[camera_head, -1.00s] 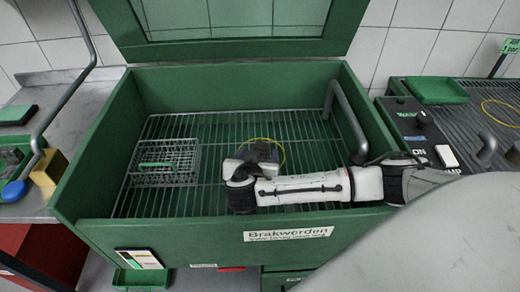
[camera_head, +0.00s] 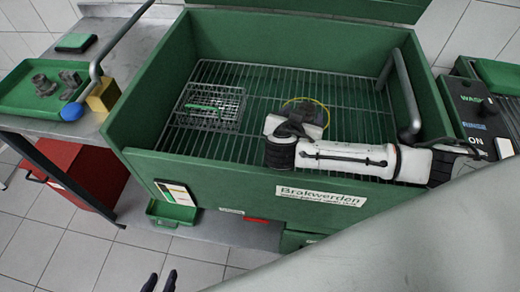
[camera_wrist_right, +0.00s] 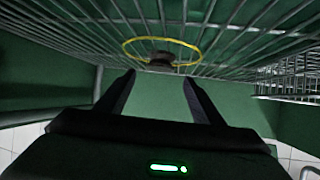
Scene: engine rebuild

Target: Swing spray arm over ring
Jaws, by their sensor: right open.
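A bent grey pipe (camera_head: 408,100) at the right side of the green wash tub (camera_head: 235,178) looks like the spray arm. Its bent end hangs over the right part of the grate. A thin yellow ring (camera_head: 326,112) lies near the middle of the grate, partly hidden by my right wrist. In the right wrist view the ring (camera_wrist_right: 130,55) surrounds a small brownish part (camera_wrist_right: 163,60). My right gripper (camera_wrist_right: 158,82) is open and empty, pointing toward the ring and away from the pipe.
A wire basket (camera_head: 208,107) stands at the left of the grate. On the left bench are a green tray (camera_head: 30,100) with metal parts, a yellow block (camera_head: 103,95) and another grey pipe with a blue ball (camera_head: 72,112). A control panel (camera_head: 480,115) flanks the tub's right side.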

